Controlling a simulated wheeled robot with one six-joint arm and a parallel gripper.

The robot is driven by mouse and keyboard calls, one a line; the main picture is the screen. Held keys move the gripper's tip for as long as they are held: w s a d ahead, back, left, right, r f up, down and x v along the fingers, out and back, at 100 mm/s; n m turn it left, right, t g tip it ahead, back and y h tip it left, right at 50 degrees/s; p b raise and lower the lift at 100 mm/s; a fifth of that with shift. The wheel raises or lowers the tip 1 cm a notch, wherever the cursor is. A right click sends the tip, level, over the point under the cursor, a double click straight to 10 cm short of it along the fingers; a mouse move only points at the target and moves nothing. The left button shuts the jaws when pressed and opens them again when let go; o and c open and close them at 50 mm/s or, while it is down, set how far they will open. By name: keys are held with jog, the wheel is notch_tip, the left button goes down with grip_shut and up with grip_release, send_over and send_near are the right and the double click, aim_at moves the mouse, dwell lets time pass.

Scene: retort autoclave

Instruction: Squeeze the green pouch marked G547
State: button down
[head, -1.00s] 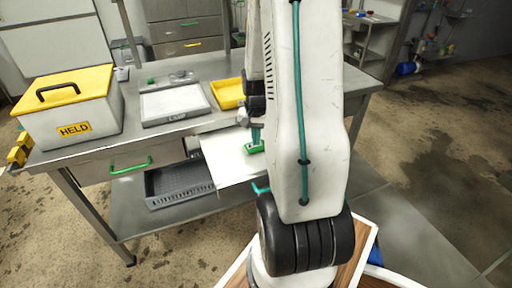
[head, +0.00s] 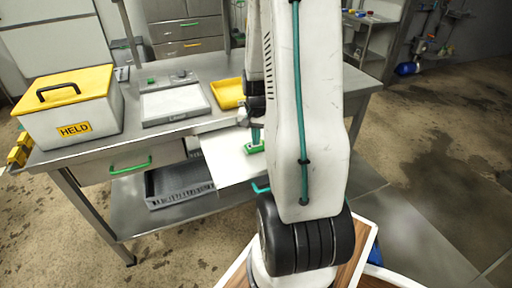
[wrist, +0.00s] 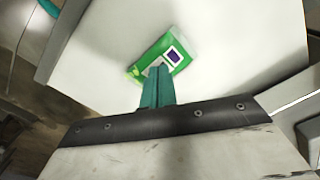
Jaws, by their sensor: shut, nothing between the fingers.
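The green pouch (wrist: 158,58) lies flat on a white board (wrist: 225,50) in the wrist view. It has a white panel with a dark purple square; no marking is legible. My gripper (wrist: 160,70) has its teal fingers together with nothing between them. The fingertips are over the near edge of the pouch; I cannot tell if they touch it. In the head view the pouch (head: 254,148) shows as a small green patch on the white board (head: 225,165), partly hidden by my arm.
A white box with a yellow lid marked HELD (head: 70,115) stands at the left of the steel table. A scale-like device (head: 172,104) and a yellow tray (head: 228,93) sit behind the board. A grey crate (head: 178,186) is on the shelf below.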

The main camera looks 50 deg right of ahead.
jog(key=shift+s+a+f, duration=0.15)
notch_tip(320, 180, up, 8)
dwell(1.1)
dwell(0.5)
jog(key=s+a+r+n, duration=0.4)
jog(key=a+r, duration=0.1)
jog(key=a, duration=0.5)
jog(key=s+a+r+n+t, duration=0.1)
jog(key=s+a+r+n, duration=0.3)
jog(key=a, duration=0.6)
jog(key=s+a+r+n, duration=0.4)
jog(key=a+r, duration=0.3)
jog(key=a, duration=0.3)
jog(key=shift+s+a+r, duration=0.25)
jog(key=shift+r, duration=0.05)
